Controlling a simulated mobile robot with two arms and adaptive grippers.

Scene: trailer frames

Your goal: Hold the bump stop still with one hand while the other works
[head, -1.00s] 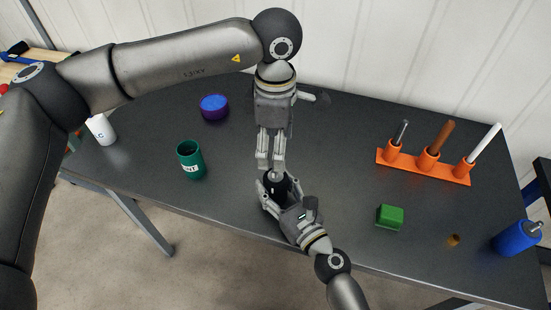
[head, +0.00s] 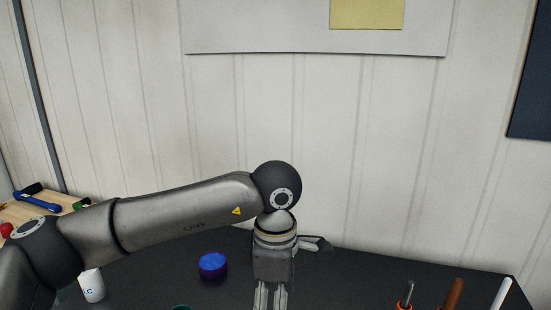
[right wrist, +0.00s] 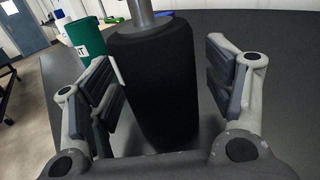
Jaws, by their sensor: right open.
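The bump stop (right wrist: 155,110), a thick black cylinder with a grey metal rod (right wrist: 142,12) on top, stands upright in the right wrist view. My right gripper (right wrist: 163,70) is open, with one finger on each side of it. The left pad is close to its side; I cannot tell whether it touches. A gap shows at the right pad. In the head view my left gripper (head: 270,298) points down at the bottom edge. Its fingertips are cut off, so I cannot tell its grip. The bump stop and right gripper are out of the head view.
On the dark table stand a purple-blue round container (head: 213,266), a white bottle (head: 93,286) and a green cup (right wrist: 87,38). Upright tools (head: 452,293) show at the lower right. A partly hidden dark-ended thing (head: 319,243) lies behind my left gripper. A pale wall backs the table.

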